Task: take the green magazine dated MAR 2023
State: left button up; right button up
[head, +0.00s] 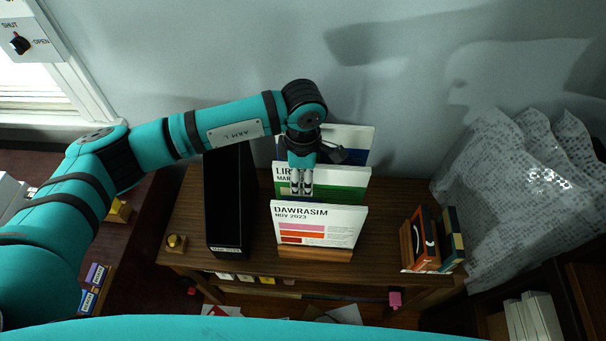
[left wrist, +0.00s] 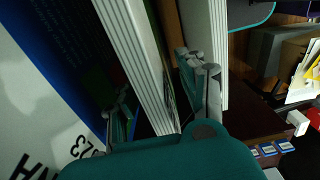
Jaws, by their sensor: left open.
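The green magazine (head: 345,180), with "LIR" and "MAR" readable and the rest of its title covered, stands upright in the middle of a row of magazines. My left gripper (head: 301,190) points down at its upper left part and hides some of its cover. In the left wrist view the open fingers stand on either side of a white page block (left wrist: 145,70), which appears to be this magazine. I cannot tell whether either finger touches it. The blue magazine (head: 352,140) stands behind; the white DAWRASIM NOV 2023 magazine (head: 318,222) stands in front. My right gripper is not in view.
The magazines stand in a wooden holder (head: 310,253) on a wooden table (head: 380,262). A tall black box (head: 229,200) stands close at left. Books (head: 423,240) stand at the right edge, beside a translucent patterned bag (head: 525,190). A wall is behind.

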pick_arm(q)
grip_shut()
jog(key=shift+r, duration=0.25)
jog(key=shift+r+p, duration=0.35)
jog(key=shift+r, duration=0.55)
notch_tip(320, 180, up, 22)
jog(key=p, duration=0.7)
jog(key=shift+p, duration=0.35)
dwell(0.3)
